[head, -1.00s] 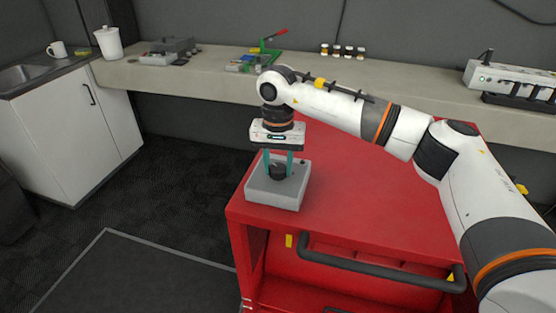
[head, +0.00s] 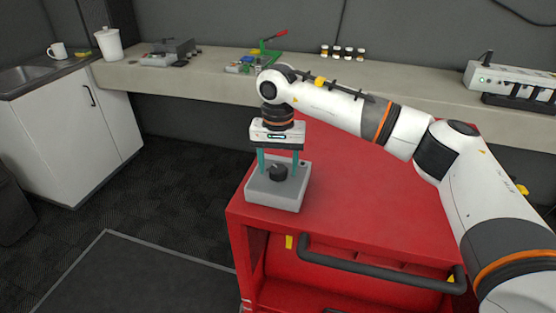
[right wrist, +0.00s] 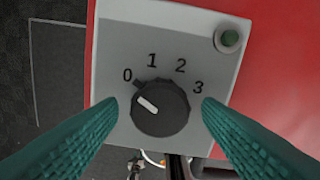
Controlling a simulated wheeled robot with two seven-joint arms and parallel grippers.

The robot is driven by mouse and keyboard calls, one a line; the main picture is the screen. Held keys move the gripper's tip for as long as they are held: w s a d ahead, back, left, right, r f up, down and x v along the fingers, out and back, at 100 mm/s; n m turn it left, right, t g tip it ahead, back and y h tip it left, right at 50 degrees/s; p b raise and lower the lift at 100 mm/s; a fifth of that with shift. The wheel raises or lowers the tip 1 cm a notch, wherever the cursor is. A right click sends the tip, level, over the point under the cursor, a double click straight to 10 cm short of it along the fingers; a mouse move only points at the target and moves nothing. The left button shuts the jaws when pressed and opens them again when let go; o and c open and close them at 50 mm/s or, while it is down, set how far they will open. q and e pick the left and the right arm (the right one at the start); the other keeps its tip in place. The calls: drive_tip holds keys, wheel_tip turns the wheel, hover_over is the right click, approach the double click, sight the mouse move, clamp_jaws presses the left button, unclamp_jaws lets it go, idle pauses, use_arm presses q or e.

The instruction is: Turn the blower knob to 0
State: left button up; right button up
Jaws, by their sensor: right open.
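The blower control box (head: 263,192) is a grey box on the red cart, with a round black knob (head: 277,172) on top. In the right wrist view the knob (right wrist: 168,120) stands among the printed marks 0, 1, 2 and 3. Its white pointer line aims up-left, roughly toward the 0 (right wrist: 127,74). My right gripper (head: 279,160) points down above the box. Its teal fingers are open, one on each side of the knob, with a gap at both sides in the wrist view (right wrist: 160,104). My left gripper is out of view.
A long bench (head: 215,82) with small items runs behind.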

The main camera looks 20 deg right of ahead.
sight(278, 168)
wheel_tip(278, 168, up, 12)
drive_tip(key=shift+b, duration=0.45)
drive_tip(key=shift+f, duration=0.15)
